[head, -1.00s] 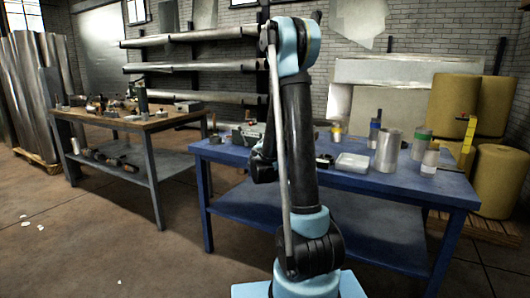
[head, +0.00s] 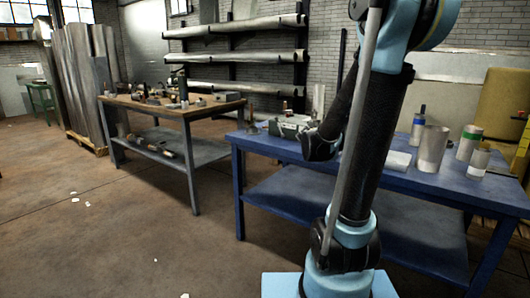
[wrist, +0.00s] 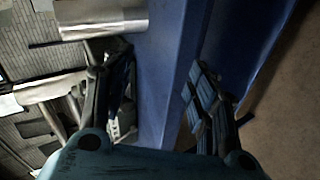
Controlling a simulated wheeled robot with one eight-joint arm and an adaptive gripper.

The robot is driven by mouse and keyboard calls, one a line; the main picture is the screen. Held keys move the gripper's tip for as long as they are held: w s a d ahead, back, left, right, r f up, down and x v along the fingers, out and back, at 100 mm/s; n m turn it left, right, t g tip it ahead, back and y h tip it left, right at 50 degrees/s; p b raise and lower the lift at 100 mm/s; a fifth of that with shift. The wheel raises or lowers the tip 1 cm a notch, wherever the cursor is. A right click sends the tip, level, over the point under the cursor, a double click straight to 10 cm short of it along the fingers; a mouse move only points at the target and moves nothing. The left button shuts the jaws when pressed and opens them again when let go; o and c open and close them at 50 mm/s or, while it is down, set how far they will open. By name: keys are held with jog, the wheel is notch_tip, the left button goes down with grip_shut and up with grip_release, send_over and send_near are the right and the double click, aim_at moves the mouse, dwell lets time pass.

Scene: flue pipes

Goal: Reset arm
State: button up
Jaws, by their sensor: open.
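My arm (head: 375,135) rises in front of the blue table (head: 285,146) in the head view and leans to the right, its upper joint cut by the top edge. My gripper (wrist: 155,90) shows in the wrist view with its two dark fingers spread apart and nothing between them. Beyond the fingers are the blue table's surface and edge. In the head view a dark part of my arm shows left of the upright link, and the fingertips cannot be made out.
A metal cylinder (head: 431,150) and green-banded can (head: 469,142) stand on the blue table's right part. A grey-green device (head: 290,127) sits on its left part. A wooden-topped workbench (head: 165,108) stands further left, beside tall metal sheets (head: 85,85). Floor at left is mostly clear.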

jog(key=s+a+f+m+g+y, duration=0.2)
jog(key=s+f+m, duration=0.1)
jog(key=s, duration=0.8)
jog(key=s+a+f+m+g+y, duration=0.2)
jog(key=s+f+m+g, duration=0.1)
jog(key=s, duration=0.8)
jog(key=s+a+f+m+g+y, duration=0.1)
jog(key=s+a+f+m+g, duration=0.1)
jog(key=s, duration=0.9)
jog(key=shift+a+f+m+g+y, duration=0.4)
jog(key=shift+f+m+g, duration=0.1)
jog(key=shift+f+m, duration=0.4)
jog(key=shift+w+f, duration=0.1)
jog(key=shift+w, duration=0.05)
jog(key=shift+w+f, duration=0.15)
jog(key=shift+w, duration=0.2)
